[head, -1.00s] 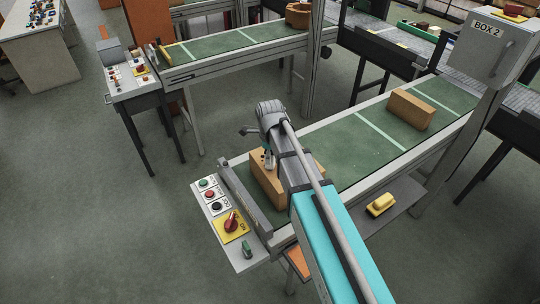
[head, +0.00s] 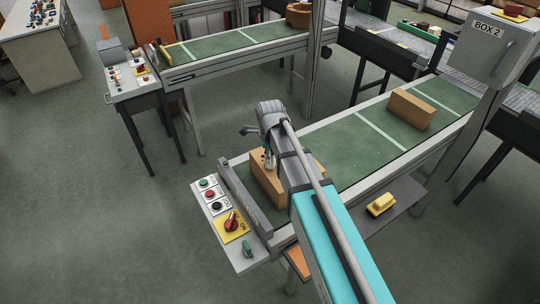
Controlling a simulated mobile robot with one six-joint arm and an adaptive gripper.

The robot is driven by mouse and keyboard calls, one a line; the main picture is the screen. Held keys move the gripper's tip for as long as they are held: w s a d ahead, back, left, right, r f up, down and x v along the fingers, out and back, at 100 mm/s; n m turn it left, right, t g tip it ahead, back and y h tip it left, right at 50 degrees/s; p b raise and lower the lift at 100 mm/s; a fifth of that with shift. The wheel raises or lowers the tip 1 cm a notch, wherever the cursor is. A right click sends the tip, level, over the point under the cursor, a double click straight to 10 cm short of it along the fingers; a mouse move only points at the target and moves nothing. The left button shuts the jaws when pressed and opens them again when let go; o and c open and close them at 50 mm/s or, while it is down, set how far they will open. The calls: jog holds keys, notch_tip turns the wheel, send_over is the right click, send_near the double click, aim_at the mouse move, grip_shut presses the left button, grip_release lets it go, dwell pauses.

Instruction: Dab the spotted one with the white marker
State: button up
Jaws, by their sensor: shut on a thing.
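A tan brick (head: 263,186) sits at the near end of the green conveyor belt, partly hidden by my arm. My gripper (head: 268,153) is above its upper left part, small and partly covered by my wrist. It is shut on a small pale thing, likely the white marker (head: 270,163), pointing down at the brick. I cannot tell whether its tip touches the brick. Another tan brick (head: 410,108) lies farther up the same belt and looks plain. A third, browner brick (head: 298,15) is on the back conveyor. Spots cannot be made out on any of them.
A control panel (head: 222,213) with buttons and a red switch adjoins the belt's near end. A grey BOX 2 cabinet (head: 490,48) stands at right. A yellow object (head: 381,204) lies on a low shelf. The belt between the two bricks is clear.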

dwell(0.3)
jog(key=shift+r+p, duration=3.5)
jog(key=shift+p, duration=0.05)
jog(key=shift+f, duration=0.1)
